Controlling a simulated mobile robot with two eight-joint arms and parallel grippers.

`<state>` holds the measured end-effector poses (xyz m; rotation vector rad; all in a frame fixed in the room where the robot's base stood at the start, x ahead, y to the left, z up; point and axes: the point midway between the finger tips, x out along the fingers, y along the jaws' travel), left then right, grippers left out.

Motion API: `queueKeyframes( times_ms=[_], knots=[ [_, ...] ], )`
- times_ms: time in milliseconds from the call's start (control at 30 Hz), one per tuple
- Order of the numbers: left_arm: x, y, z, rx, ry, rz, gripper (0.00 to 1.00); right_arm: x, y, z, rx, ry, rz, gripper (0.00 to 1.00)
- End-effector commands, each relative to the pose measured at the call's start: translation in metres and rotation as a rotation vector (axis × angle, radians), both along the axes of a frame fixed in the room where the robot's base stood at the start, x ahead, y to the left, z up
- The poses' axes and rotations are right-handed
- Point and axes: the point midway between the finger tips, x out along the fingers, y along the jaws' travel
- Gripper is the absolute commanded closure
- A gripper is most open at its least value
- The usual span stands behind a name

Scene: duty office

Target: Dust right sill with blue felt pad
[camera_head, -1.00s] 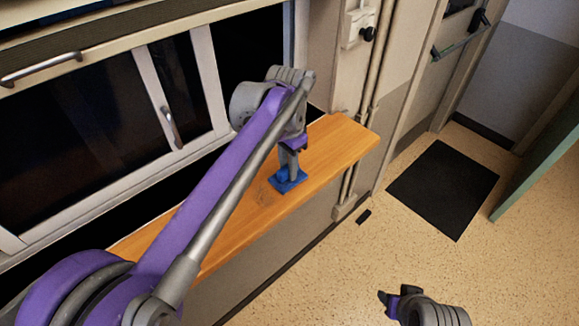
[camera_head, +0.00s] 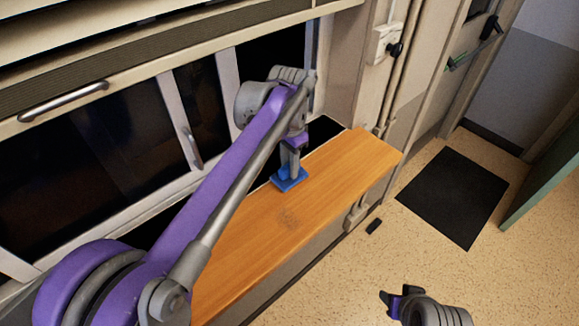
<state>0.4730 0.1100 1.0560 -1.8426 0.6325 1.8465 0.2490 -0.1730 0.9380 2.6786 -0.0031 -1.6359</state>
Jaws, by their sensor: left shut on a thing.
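The wooden sill (camera_head: 345,168) runs below the window, from the lower left to the right. A faint dark smudge (camera_head: 289,217) shows on its top, nearer the room than the pad. My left gripper (camera_head: 290,167) points down and is shut on the blue felt pad (camera_head: 287,183). The pad is at the window-side edge of the sill and looks flat on or just above it; contact is hard to tell. My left arm hides the sill's near left part. My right gripper (camera_head: 396,304) is at the bottom, away from the sill, and its jaw opening is unclear.
The window frame (camera_head: 222,80) with dark panes stands behind the sill. A wall box with a black knob (camera_head: 394,47) and pipes are beyond its right end.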

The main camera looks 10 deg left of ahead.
Motion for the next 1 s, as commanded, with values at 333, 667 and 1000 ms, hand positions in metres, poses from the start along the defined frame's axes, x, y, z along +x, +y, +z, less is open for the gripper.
queueKeyframes(
  times_ms=[333, 667, 1000],
  knots=[
    [0.004, -0.003, 0.043, -0.001, -0.004, 0.002, 1.0, 0.012, 0.0, 0.03, 0.0, -0.022, 0.0, 0.5],
    [0.006, -0.006, 0.07, -0.001, -0.003, 0.005, 1.0, 0.022, 0.0, 0.051, 0.0, -0.042, 0.0, 0.5],
    [0.006, -0.006, 0.072, -0.001, -0.001, 0.005, 1.0, 0.022, 0.0, 0.052, 0.0, -0.042, 0.0, 0.5]
  ],
)
